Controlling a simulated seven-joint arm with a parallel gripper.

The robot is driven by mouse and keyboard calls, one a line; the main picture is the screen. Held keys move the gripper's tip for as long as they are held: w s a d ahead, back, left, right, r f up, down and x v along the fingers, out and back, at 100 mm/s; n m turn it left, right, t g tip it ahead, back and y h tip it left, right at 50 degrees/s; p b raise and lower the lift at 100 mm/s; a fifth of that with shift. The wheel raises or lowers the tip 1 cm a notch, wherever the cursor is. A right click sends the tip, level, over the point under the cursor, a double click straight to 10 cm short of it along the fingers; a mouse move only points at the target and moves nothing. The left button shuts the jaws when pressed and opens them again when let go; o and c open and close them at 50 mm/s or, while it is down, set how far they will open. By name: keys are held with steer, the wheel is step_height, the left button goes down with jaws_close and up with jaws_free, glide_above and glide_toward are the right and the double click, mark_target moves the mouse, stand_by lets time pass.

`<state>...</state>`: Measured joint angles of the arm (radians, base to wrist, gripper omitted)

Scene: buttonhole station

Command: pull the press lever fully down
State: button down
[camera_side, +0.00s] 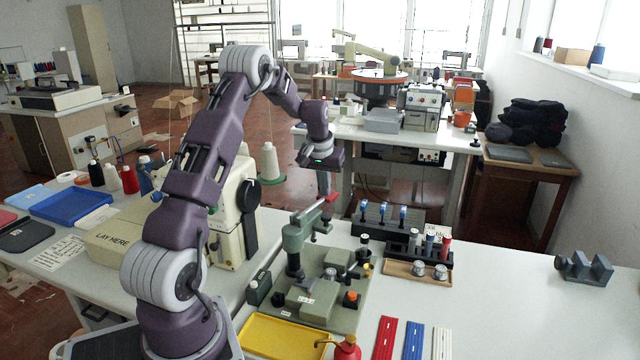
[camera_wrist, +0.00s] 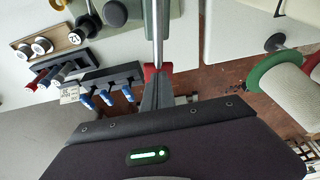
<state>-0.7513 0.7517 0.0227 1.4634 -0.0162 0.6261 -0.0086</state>
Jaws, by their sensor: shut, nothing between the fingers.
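The press (camera_side: 294,240) is a green column on a grey-green base plate, standing on the white table in the side view. Its lever (camera_side: 312,212) slopes up to the right and ends in a red grip (camera_side: 331,197). In the wrist view the lever (camera_wrist: 157,35) is a pale rod running down the middle to the red grip (camera_wrist: 150,72). My gripper (camera_side: 325,190) is shut and empty, pointing down at the red grip. In the wrist view its fingertips (camera_wrist: 157,80) overlap the grip, with red showing on both sides. I cannot tell whether they touch.
A rack with blue-topped pieces (camera_side: 383,213) and a black spool rack (camera_side: 418,247) stand right of the press. A thread cone (camera_side: 269,162) stands behind left. The table at right is mostly clear.

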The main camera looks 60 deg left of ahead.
steer(key=shift+f, duration=0.7)
step_height(320, 180, up, 13)
stand_by(0.3)
steer(key=s+d+r+m+t, duration=0.1)
steer(key=s+d+r+m, duration=0.15)
steer(key=d, duration=0.65)
steer(key=s+d+r+m+h, duration=0.1)
steer(key=s+d+r, duration=0.25)
steer(key=d, duration=0.45)
steer(key=s+d+r+m+t, duration=0.1)
steer(key=s+d+r, duration=0.25)
steer(key=d, duration=0.55)
steer(key=s+d+f+m, duration=0.2)
steer(key=s+d, duration=0.4)
steer(key=s, duration=0.2)
steer(key=s+d+f+m+t+h, duration=0.1)
steer(key=s+d+f+m, duration=0.1)
steer(key=s+d, duration=0.4)
steer(key=s+f, duration=0.1)
steer(key=s, duration=0.2)
steer(key=shift+s, duration=0.15)
steer(key=shift+m, duration=0.25)
